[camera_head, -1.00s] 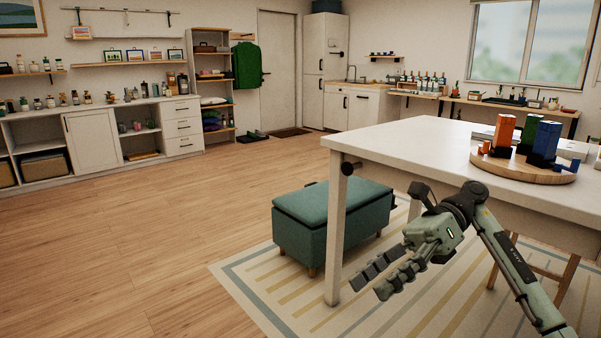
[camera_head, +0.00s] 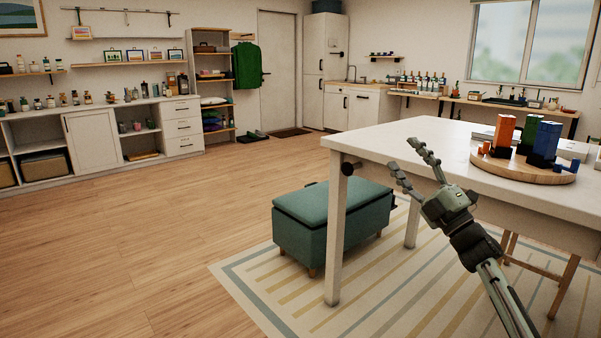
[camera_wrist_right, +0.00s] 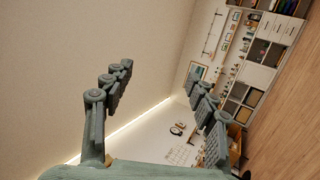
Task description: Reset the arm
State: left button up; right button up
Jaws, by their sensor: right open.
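My right gripper (camera_head: 411,165) is raised in front of the white table's near left edge in the head view. Its fingers are spread apart and point up and to the left, with nothing between them. In the right wrist view the two fingers (camera_wrist_right: 165,92) also stand apart and empty, with a wall and the room's shelving beyond them. My left gripper is not in view.
The white table (camera_head: 400,144) stands right, bearing a round wooden board (camera_head: 520,171) with orange, green and blue blocks. A teal storage bench (camera_head: 306,240) stands beside the table leg on a striped rug (camera_head: 262,294). The wooden floor at left is clear.

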jog(key=w+d+f+m+g+h, duration=0.1)
jog(key=w+d+f+m+h, duration=0.2)
jog(key=d+f+m+h, duration=0.4)
jog(key=w+d+f+m+h, duration=0.2)
jog(key=w+d+m+h, duration=0.1)
jog(key=d+m+h, duration=0.45)
jog(key=s+d+f+m+g+h, duration=0.15)
jog(key=f+m+g, duration=0.25)
jog(key=f, duration=0.4)
jog(key=s+d+f+m+g+h, duration=0.15)
jog(key=f+m+g, duration=0.25)
jog(key=f, duration=0.5)
jog(key=s+a+f+n+g+y, duration=0.1)
jog(key=s+a+f+g, duration=0.15)
jog(key=s+f, duration=1)
jog(key=s+a+f+g+y, duration=0.15)
jog(key=s+a+f, duration=0.25)
jog(key=s+f, duration=0.8)
jog(key=s+a+f+g, duration=0.2)
jog(key=s+a+f, duration=0.1)
jog(key=s+f, duration=0.6)
jog(key=s+a+f+g, duration=0.3)
jog(key=s+f, duration=0.6)
jog(key=s, duration=0.9)
jog(key=shift+s+f+g+y, duration=0.2)
jog(key=shift+s+g+y, duration=0.1)
